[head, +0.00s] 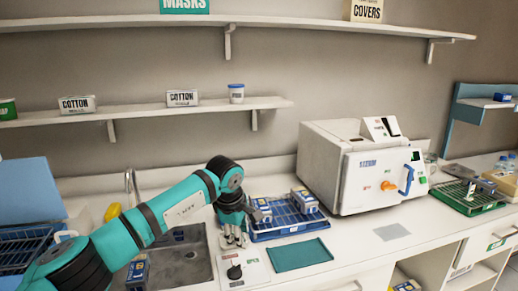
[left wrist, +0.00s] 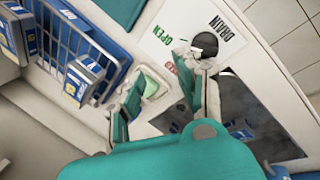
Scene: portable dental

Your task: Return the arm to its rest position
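My left arm is teal and black and reaches in from the left in the head view. Its gripper (head: 234,240) points down above the counter, between the sink and the blue rack, just behind a white drain panel (head: 254,268). In the left wrist view the two fingers of my left gripper (left wrist: 168,72) stand apart with nothing between them. The right finger partly overlaps the panel's black knob (left wrist: 205,45); I cannot tell whether it touches. My right arm and gripper are in neither view.
A blue wire rack (head: 285,228) holding blue-and-white boxes stands right of the gripper. The metal sink (head: 185,262) lies left. A teal mat (head: 300,255) lies in front of the rack. A white sterilizer (head: 345,165) stands farther right. Shelves (head: 150,112) hang above.

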